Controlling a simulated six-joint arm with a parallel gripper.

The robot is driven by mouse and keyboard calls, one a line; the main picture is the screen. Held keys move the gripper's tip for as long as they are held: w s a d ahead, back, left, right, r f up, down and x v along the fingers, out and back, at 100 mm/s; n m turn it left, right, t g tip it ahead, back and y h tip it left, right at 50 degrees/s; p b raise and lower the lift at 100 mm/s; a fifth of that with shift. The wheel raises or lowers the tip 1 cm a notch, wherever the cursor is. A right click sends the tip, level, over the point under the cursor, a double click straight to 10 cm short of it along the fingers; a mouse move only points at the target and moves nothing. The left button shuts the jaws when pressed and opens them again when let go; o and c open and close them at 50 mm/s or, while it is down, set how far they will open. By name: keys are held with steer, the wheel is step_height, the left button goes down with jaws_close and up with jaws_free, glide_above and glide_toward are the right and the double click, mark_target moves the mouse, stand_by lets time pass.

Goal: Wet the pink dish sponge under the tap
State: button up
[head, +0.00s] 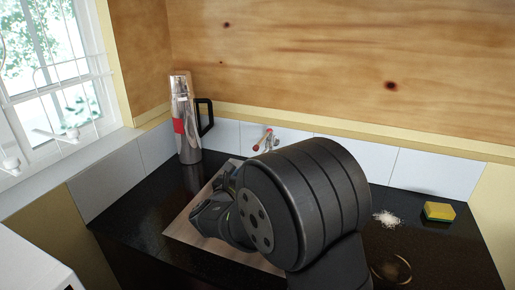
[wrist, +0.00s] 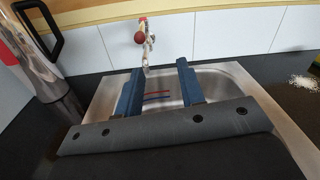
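No pink sponge shows in either view. The tap (wrist: 145,42), with a red knob, is on the tiled wall above the steel sink (wrist: 212,80); in the head view the tap (head: 266,141) shows just behind my arm. My gripper (wrist: 160,69) is over the sink, its two blue fingers apart and pointing toward the wall below the tap. Nothing shows between the fingers except the basin with red and blue lines in it. In the head view my arm hides most of the sink, and the gripper (head: 214,212) is only partly seen.
A steel flask (head: 186,125) with a red band and black handle stands left of the sink near the wall. On the dark counter at right are a yellow and green sponge (head: 438,211), a white crumbly pile (head: 386,218) and a thin ring (head: 402,270). A barred window is at left.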

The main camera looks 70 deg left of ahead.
mark_target(256, 148)
steer(key=shift+n+g+y, duration=0.3)
steer(key=shift+n+y, duration=0.2)
steer(key=shift+n, duration=0.1)
steer(key=x, duration=0.5)
steer(key=s+a+x, duration=0.1)
steer(key=x, duration=0.4)
steer(key=s+a+x, duration=0.1)
steer(key=x, duration=0.5)
steer(key=shift+f, duration=0.15)
steer(key=shift+d, duration=0.1)
jaws_close()
